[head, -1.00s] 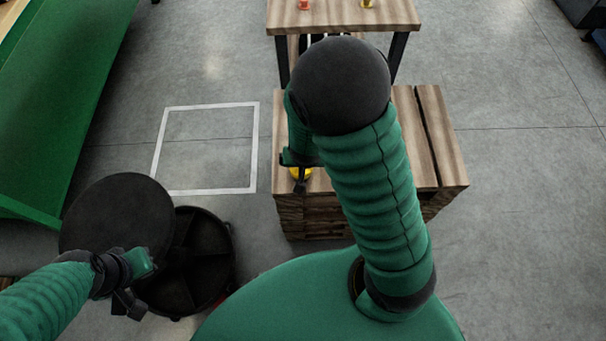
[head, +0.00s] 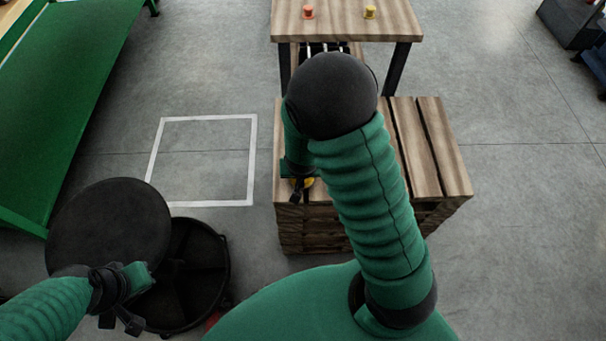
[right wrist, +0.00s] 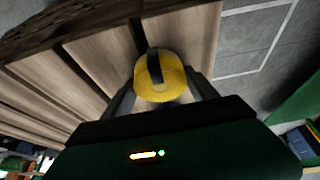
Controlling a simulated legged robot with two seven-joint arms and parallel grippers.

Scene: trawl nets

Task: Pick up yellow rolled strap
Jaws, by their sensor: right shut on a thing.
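The yellow rolled strap (right wrist: 160,78) is a short yellow roll with a dark band across it, seen in the right wrist view over the wooden slats. My right gripper (right wrist: 163,88) is shut on it, with one finger on each side. In the head view only a bit of the yellow strap (head: 308,182) shows beside my right gripper (head: 299,190), at the left edge of the wooden crate; my right arm covers part of that area. I cannot tell whether the strap touches the slats. My left gripper (head: 120,320) looks open and empty at the lower left.
The slatted wooden crate (head: 419,150) stands in front of a wooden table (head: 340,27) with a red spool (head: 308,12) and a yellow spool (head: 370,12). A black round bin (head: 195,268) and its dark lid are near my left arm. Floor around the white square (head: 202,118) is clear.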

